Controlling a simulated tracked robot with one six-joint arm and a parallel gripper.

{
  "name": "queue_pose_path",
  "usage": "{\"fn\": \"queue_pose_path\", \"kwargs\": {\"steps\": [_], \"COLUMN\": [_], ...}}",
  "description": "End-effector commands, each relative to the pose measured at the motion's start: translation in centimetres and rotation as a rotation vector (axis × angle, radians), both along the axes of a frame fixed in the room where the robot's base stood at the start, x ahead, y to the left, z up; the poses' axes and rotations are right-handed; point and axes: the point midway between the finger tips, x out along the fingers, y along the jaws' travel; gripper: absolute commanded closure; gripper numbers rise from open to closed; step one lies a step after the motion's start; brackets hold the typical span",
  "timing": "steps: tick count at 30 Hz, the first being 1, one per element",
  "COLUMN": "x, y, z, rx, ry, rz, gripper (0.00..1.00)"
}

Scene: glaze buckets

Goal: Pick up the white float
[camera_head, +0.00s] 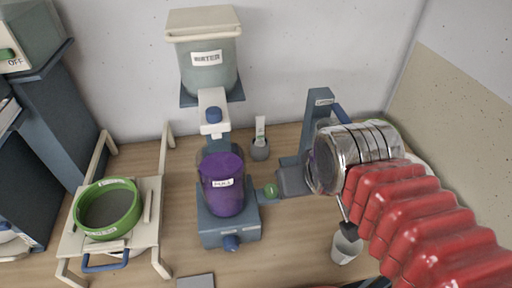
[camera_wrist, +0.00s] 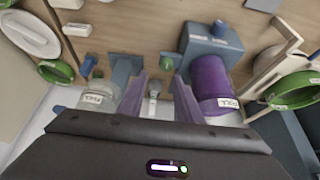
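A slim white piece that looks like the white float (camera_head: 260,128) stands upright in a small grey cup (camera_head: 259,150) near the back wall. In the wrist view the float (camera_wrist: 154,88) appears small, between the two purple fingers of my gripper (camera_wrist: 160,95). My gripper is open and nothing shows held in it. The fingers appear apart from the float; the exact distance cannot be told. In the head view the fingers cannot be made out past my arm.
A purple bucket (camera_head: 222,183) on a blue stand (camera_head: 230,225) is left of the float in the head view. A clear labelled bucket (camera_wrist: 97,97) shows in the wrist view. A green sieve (camera_head: 107,230) on a cream frame stands left. A white cup (camera_head: 345,248) is below my arm.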

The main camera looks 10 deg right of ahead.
Motion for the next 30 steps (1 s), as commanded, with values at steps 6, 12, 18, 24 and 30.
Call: {"fn": "queue_pose_path", "kwargs": {"steps": [6, 12, 18, 24, 30], "x": [0.0, 0.7, 3.4, 7.2, 11.4], "y": [0.0, 0.0, 0.5, 0.4, 0.4], "z": [0.0, 0.6, 2.3, 4.1, 5.3], "rx": [0.000, -0.015, -0.066, -0.133, -0.193], "ry": [0.000, 0.011, 0.048, 0.100, 0.149], "rz": [0.000, 0.027, 0.135, 0.284, 0.439], "gripper": [0.68, 0.68, 0.68, 0.68, 0.68]}}
